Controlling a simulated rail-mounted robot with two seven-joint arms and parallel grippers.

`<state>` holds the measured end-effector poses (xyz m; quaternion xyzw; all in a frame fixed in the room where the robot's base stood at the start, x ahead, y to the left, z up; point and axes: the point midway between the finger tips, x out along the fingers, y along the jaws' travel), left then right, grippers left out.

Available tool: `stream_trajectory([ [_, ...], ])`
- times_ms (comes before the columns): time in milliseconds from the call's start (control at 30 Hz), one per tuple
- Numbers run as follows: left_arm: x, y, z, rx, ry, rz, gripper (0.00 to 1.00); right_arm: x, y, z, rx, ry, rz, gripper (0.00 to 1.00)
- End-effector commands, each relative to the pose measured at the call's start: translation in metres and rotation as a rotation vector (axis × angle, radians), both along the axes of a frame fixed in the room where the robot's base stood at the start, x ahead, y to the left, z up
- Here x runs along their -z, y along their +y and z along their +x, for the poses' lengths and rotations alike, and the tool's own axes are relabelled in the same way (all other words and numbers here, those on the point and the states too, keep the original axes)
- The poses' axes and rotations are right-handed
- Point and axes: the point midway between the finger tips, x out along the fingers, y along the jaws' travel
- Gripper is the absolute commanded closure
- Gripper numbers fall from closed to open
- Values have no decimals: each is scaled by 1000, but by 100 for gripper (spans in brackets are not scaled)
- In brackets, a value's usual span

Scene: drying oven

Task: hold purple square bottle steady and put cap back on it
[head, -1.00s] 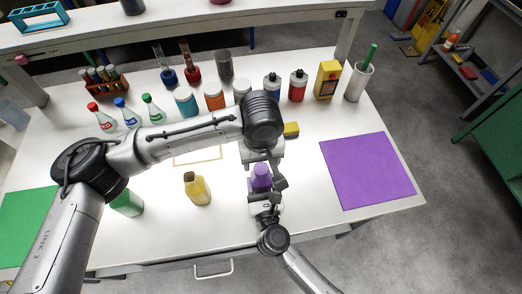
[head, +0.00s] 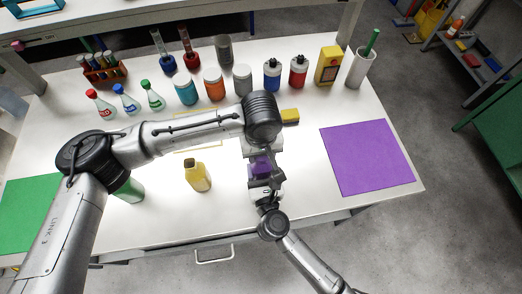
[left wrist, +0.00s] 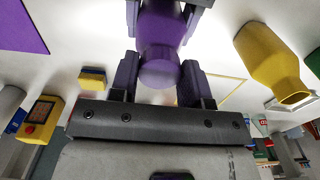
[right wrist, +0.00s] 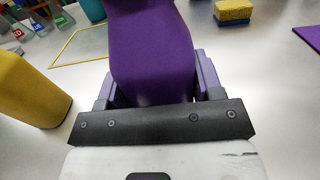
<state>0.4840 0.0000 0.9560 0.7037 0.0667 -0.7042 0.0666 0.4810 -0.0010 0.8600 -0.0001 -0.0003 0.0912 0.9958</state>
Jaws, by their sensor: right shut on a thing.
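The purple square bottle (right wrist: 152,55) is between the fingers of my right gripper (right wrist: 155,88), which is shut on its body. In the head view the bottle (head: 260,165) shows small and dark, just in front of my left gripper. In the left wrist view a round purple cap (left wrist: 159,72) is in line with the bottle (left wrist: 160,28), at its end nearest that camera. My left gripper (left wrist: 158,75) has one finger on each side of the cap. Whether those fingers touch the cap is unclear. The joint between cap and bottle neck is too blurred to judge.
A yellow bottle (head: 197,176) stands left of the grippers, and a green bottle (head: 132,190) farther left. A yellow sponge (head: 290,116) lies behind. Several jars and flasks line the back. The purple mat (head: 367,158) on the right is clear.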

Motion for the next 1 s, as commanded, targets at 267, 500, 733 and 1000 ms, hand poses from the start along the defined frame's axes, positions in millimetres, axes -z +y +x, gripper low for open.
stream_trajectory([
  [267,0,0,0,0,0,0,84,0,0,0,0,0,0,100],
  [500,0,0,0,131,0,0,88,0,0,0,1,0,0,100],
  [733,0,0,0,142,0,1,54,0,0,0,1,0,0,100],
  [1000,0,0,0,141,0,0,30,0,0,0,1,0,0,100],
])
